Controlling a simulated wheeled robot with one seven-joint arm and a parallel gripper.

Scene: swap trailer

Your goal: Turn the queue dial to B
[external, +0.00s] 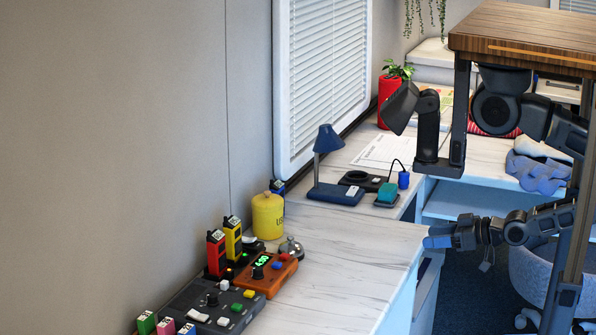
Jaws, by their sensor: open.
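A dark grey control panel (196,314) lies at the near end of the white counter, with a small black knob (212,299) and several coloured buttons on it. An orange box (283,279) beside it has a lit green display and another black knob (257,272). I cannot tell which knob is the queue dial; no letter B or pointer mark is readable at this size. My gripper (428,242) is open and empty at the counter's right edge, well apart from both devices. It points left, and its fingers are small in the view.
Red and yellow handheld units (233,238), a yellow canister (267,216) and a silver bell (290,248) stand behind the devices. A blue lamp (328,165) stands farther back. The marble-look counter (355,255) is clear between my gripper and the devices.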

